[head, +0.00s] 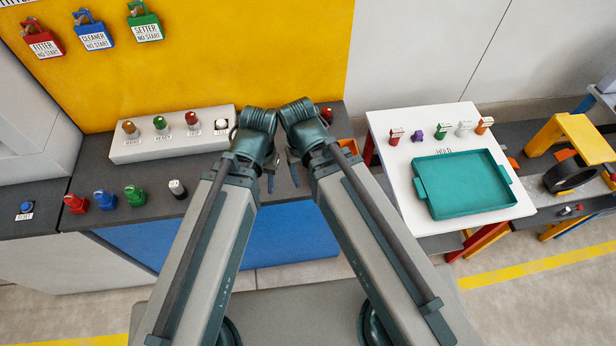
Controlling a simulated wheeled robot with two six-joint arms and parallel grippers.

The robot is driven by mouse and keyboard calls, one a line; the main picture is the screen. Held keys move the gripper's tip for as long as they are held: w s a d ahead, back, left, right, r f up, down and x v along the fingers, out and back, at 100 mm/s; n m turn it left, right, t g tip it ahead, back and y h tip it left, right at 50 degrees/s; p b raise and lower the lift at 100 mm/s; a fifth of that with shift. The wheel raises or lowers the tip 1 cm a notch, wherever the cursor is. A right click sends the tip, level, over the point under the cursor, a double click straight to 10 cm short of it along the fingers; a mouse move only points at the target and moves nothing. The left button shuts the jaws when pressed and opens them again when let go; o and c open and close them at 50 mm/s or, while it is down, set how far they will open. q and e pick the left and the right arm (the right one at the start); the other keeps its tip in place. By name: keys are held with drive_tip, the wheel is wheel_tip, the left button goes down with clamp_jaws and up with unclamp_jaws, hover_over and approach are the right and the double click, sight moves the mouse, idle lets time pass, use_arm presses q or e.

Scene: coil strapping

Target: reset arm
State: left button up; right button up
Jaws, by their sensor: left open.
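My two arms reach forward from the bottom of the head view, and their wrists meet near the middle, over the dark bench (112,212). My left gripper (270,179) is mostly hidden behind its own wrist and points down. It is open, with nothing seen in it. My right gripper (294,172) is close beside it, almost wholly hidden behind its wrist. I cannot tell whether its jaws are open or shut. The two wrists look very close together; I cannot tell whether they touch.
A grey switch box (150,151) and several coloured plugs (134,196) are on the bench at left. Padlocks (93,33) hang on the yellow board (230,60). At right, a white table (392,170) holds a teal tray (465,184). A black coil (570,177) lies further right.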

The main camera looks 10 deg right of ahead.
drive_tip(key=shift+s+a+n, duration=0.2)
drive_tip(key=shift+s+n, duration=0.25)
drive_tip(key=shift+n, duration=0.45)
drive_tip(key=shift+f, duration=0.1)
